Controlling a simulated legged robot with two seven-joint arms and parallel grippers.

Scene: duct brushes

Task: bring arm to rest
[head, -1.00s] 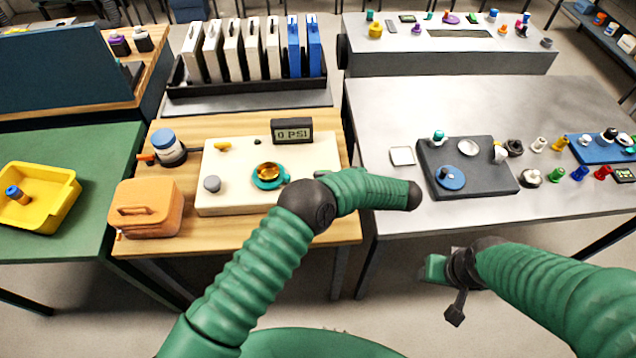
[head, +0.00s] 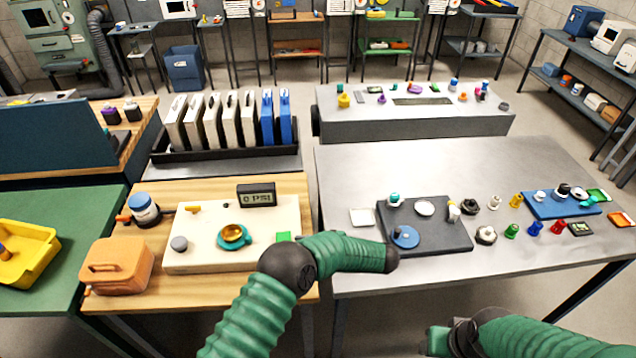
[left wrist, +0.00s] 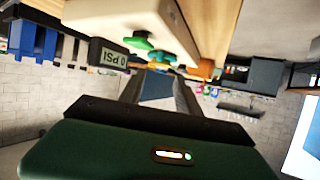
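My left arm enters the head view from the bottom, bends at a dark elbow and points right, in front of the benches. Its gripper is not distinguishable there. In the left wrist view, two grey fingers of my left gripper (left wrist: 157,92) stand apart beyond the dark green housing, with nothing seen held between them. My right arm lies low at the bottom right of the head view. Its gripper (head: 447,342) is partly cut off by the lower edge, and its fingers cannot be made out.
A cream board (head: 200,263) with a gauge display (head: 257,195) and an orange case (head: 117,266) stand on the wooden bench. A dark plate (head: 445,238) and several small knobs are on the grey table (head: 400,165). The yellow tray (head: 28,268) is at left. Floor shows between benches.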

